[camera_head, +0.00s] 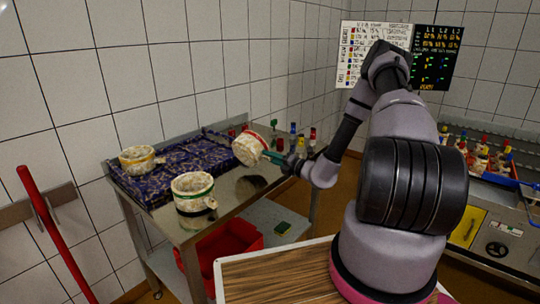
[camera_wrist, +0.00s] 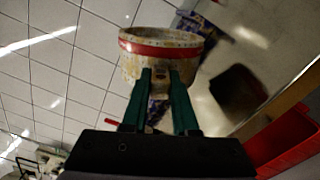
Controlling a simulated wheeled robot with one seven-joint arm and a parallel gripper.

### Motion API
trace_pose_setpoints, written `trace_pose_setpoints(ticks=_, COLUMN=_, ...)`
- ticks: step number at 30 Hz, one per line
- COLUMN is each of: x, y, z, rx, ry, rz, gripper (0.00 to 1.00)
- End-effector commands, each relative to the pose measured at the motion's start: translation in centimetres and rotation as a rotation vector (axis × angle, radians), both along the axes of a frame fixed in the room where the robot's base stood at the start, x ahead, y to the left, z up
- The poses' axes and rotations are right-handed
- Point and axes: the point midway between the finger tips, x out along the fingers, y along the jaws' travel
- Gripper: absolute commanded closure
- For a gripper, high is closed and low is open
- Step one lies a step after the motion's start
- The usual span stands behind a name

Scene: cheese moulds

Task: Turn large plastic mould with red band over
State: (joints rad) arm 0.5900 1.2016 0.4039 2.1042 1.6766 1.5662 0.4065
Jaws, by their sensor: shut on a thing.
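The large plastic mould with the red band (camera_head: 249,149) is off-white and stained, and is tilted in the air above the steel table (camera_head: 232,203). It also shows in the wrist view (camera_wrist: 150,62), with the red band close to its rim. My gripper (camera_head: 270,156) is shut on the side of this mould; in the wrist view its two green fingers (camera_wrist: 162,76) grip a small part on the wall. The inside of the mould cannot be seen well.
Several coloured-cap bottles (camera_head: 293,138) stand behind my gripper. A red crate (camera_head: 222,245) is below. Some bare steel lies right of the green-banded mould.

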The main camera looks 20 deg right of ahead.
Motion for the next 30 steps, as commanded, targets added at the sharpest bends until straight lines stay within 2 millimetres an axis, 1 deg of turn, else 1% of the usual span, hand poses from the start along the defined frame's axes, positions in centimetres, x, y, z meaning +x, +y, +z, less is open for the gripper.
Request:
trace_pose_setpoints(ticks=7, x=0.0, y=-0.1, z=-2.1, rx=0.332, ry=0.241, rz=-0.001, gripper=1.0)
trace_pose_setpoints(ticks=14, x=0.0, y=-0.1, z=-1.5, rx=0.629, ry=0.457, rz=-0.001, gripper=1.0)
trace_pose_setpoints(ticks=22, x=0.0, y=0.1, z=-1.7, rx=0.97, ry=0.709, rz=0.001, gripper=1.0)
trace_pose_setpoints(ticks=30, x=0.0, y=0.1, z=-3.5, rx=1.316, ry=0.962, rz=0.0, gripper=1.0)
